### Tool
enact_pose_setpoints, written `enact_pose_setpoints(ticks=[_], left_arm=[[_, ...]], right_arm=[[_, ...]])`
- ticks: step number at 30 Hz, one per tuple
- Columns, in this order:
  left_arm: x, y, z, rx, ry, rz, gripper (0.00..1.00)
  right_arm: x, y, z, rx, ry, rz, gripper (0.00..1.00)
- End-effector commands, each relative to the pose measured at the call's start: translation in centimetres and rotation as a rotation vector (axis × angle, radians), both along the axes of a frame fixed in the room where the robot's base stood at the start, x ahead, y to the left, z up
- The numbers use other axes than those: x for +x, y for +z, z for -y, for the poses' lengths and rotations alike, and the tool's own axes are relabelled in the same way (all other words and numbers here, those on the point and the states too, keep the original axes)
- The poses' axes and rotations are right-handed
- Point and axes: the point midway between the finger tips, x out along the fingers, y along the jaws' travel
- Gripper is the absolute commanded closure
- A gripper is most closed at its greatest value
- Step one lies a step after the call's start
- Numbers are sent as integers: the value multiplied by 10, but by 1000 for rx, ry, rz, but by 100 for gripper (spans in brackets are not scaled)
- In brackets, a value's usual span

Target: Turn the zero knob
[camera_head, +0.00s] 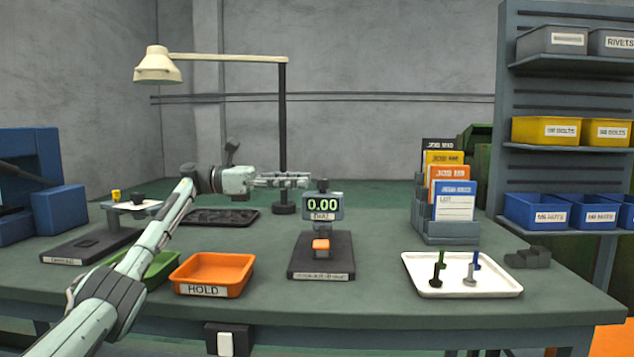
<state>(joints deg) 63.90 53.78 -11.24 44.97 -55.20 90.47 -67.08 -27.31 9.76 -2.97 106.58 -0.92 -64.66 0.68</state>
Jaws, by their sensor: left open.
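The digital gauge (325,206) stands at the middle of the bench, and its green display reads 0.00. A small dark piece (322,185) shows on top of the display housing; it may be the zero knob, but it is too small to be sure. My left gripper (300,180) reaches in from the left, level with the top of the gauge, fingers pointing right. It is open, with its tips close to the small dark piece; I cannot tell whether they touch. My right gripper is out of view.
An orange HOLD tray (212,288) and a green tray (160,268) lie front left. A lamp post (283,130) stands behind my gripper. A white tray (430,287) with small bolts and a card rack (445,232) are at right. Bench is clear between gauge and white tray.

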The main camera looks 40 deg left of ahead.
Motion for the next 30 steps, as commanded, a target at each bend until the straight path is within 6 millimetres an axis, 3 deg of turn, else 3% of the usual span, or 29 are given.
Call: enact_pose_setpoints(ticks=[3, 10, 30], left_arm=[[-13, 1, -22, -2, 2, -1, 56], [-29, 0, -48, -1, 0, -1, 56], [-33, -1, -53, 0, -2, -1, 56]], right_arm=[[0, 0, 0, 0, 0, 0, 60], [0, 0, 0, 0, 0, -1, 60], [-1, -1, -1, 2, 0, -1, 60]])
